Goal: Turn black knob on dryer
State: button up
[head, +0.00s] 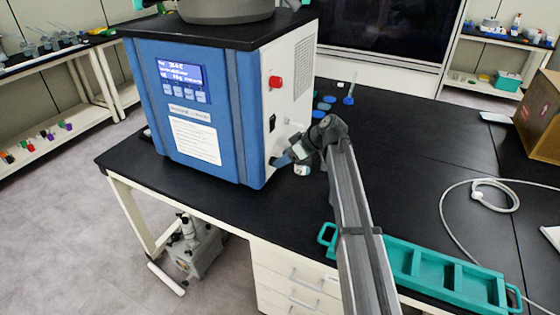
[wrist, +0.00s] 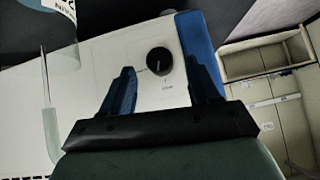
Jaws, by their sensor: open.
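The black knob (wrist: 159,61) shows in the wrist view on the dryer's white side panel, with a light mark on its face. My gripper (wrist: 163,75) is open, its two blue-padded fingers on either side of the knob in the picture. I cannot tell whether they touch it. In the head view, the blue and white freeze dryer (head: 190,100) stands on the black bench. My gripper (head: 279,162) is low at its white right side, near the front edge.
A teal tray (head: 440,275) lies at the bench front under my arm. A white cable (head: 480,195) and a cardboard box (head: 540,115) are to the right.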

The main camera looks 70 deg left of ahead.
jog(key=shift+x, duration=1.35)
jog(key=shift+c, duration=0.2)
jog(key=c, duration=1)
